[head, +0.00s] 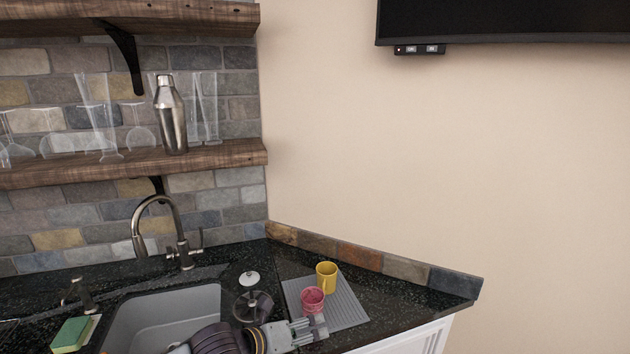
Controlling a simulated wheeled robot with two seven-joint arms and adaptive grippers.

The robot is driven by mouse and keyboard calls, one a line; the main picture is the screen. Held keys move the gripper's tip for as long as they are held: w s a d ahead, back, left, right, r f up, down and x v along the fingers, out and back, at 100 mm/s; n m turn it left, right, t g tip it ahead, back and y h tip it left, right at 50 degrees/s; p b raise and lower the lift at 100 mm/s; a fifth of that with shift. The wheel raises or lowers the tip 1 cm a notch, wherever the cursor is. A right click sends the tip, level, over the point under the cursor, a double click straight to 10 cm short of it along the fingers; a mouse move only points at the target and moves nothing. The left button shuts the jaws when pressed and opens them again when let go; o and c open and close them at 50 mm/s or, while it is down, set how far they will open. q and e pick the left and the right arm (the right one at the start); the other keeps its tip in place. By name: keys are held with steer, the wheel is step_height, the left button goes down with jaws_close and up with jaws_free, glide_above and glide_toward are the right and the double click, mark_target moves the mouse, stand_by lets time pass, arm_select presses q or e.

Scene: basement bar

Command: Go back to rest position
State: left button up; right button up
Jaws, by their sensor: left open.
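My left gripper (308,330) is low in the head view, over the counter beside the sink. It is open, with its fingers pointing right, close to a pink cup (312,299) at the front of the grey drying mat (347,309). I cannot tell whether the fingers touch the cup. No object shows between the fingers. A yellow cup (326,275) stands behind the pink one on the mat. My right gripper is not in view.
The sink (150,315) with its tall faucet (181,240) lies left of the gripper. A green sponge (71,334) sits at far left. Above, a wooden shelf (220,157) holds glasses and a metal shaker (170,115). The counter ends at right by the bare wall.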

arm_select(q)
steer(key=s+a+f+n+g+y, duration=0.2)
steer(key=s+a+f+n+y, duration=0.2)
steer(key=s+a+f+n, duration=0.9)
steer(key=s+a+f+n+g+y, duration=0.4)
steer(key=a+n, duration=0.3)
steer(key=n, duration=1.3)
steer(key=s+f, duration=0.2)
steer(key=f, duration=1.4)
steer(key=s+f, duration=0.2)
steer(key=f, duration=1.4)
steer(key=s+a+f, duration=0.2)
steer(key=s+f, duration=0.7)
steer(key=s, duration=0.2)
steer(key=s+a+f+g, duration=0.1)
steer(key=s+f, duration=0.9)
steer(key=s, duration=0.1)
steer(key=shift+a+f, duration=0.25)
steer(key=shift+a, duration=0.1)
